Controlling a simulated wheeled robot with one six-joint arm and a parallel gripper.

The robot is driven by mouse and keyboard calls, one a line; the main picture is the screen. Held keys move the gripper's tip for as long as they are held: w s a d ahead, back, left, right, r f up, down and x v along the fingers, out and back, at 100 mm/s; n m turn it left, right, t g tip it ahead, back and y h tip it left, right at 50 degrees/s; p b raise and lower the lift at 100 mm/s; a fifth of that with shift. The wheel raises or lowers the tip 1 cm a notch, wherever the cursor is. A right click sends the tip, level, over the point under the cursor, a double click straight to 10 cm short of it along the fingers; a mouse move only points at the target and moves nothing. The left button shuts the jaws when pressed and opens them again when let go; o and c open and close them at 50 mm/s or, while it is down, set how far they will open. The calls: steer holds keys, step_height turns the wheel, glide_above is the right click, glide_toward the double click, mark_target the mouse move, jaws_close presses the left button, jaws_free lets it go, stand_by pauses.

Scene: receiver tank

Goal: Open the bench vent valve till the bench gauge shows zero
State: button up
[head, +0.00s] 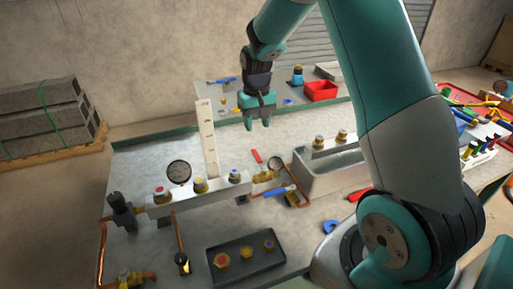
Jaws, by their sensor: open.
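A round dial gauge (179,171) stands at the back of the pale manifold block (185,193) on the bench; its needle is too small to read. A smaller gauge (275,162) sits right of it, beside brass fittings (263,177). A red lever (257,156) and a blue lever (280,191) are near these fittings. I cannot tell which lever or gauge is the bench vent valve or bench gauge. My gripper (258,123) is open and empty, pointing down, above the bench's back part and apart from the valves.
A white upright scale (207,138) stands behind the manifold. A grey trough (330,172) lies to the right, a dark tray (245,260) with several fittings at the front. A second bench behind holds a red bin (321,91). The bench's left back surface is clear.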

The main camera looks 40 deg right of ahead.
mark_target(257, 154)
step_height(257, 154, down, 11)
steer(key=shift+r+p, duration=0.15)
steer(key=shift+p, duration=0.9)
jaws_close()
